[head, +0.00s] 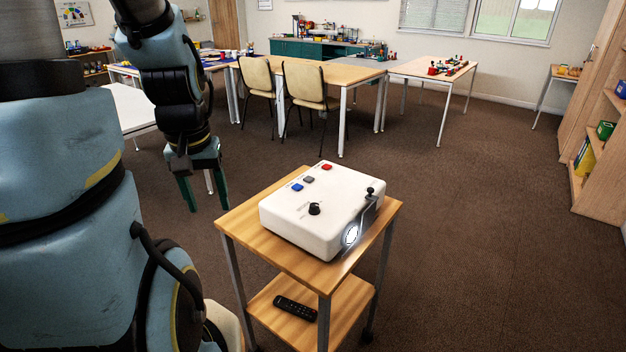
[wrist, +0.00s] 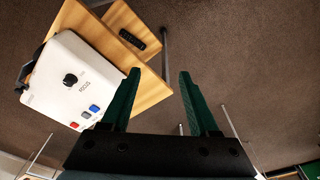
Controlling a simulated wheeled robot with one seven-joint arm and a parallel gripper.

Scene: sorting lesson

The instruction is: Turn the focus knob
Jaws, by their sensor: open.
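A white projector (head: 290,222) with a lit lens on its front sits on the top of a small wooden cart (head: 240,226). A black focus knob (head: 314,209) stands on its top face near the front edge. The knob also shows in the wrist view (wrist: 70,79), at the left. My gripper (head: 207,205) is open and empty, pointing down to the left of the cart. In the wrist view my green fingers (wrist: 160,75) are spread apart, to the right of the projector, with floor between and beyond them.
Red, grey and blue buttons (head: 309,180) lie toward the back of the projector top. A small black lever (head: 370,191) stands by the lens. A black remote (head: 295,308) lies on the cart's lower shelf. Tables (head: 330,75) and chairs (head: 308,88) stand behind; floor to the right is clear.

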